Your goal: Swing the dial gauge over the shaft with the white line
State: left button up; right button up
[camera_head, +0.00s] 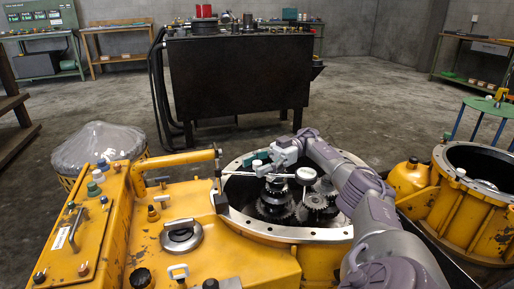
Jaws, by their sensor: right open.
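The dial gauge (305,176), with a round pale face and dark rim, hangs over the open round housing (231,217), near the gears. A thin rod runs left from it to a slim post on the housing rim. Several dark gears on shafts stand inside, one stack (276,203) to the left and a gear (316,207) to the right. The white line cannot be made out on any shaft. My right gripper (263,166) is open above the left gear stack, left of the gauge; I cannot tell whether it touches anything. My left gripper is not in view.
The yellow casing (225,262) fills the front left, with a raised handle bar (180,158) near the rim. Another yellow housing (455,215) stands at the right. A dark workbench (240,80) stands behind, with open floor between.

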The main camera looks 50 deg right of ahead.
notch_tip(320, 180, up, 10)
dwell(0.6)
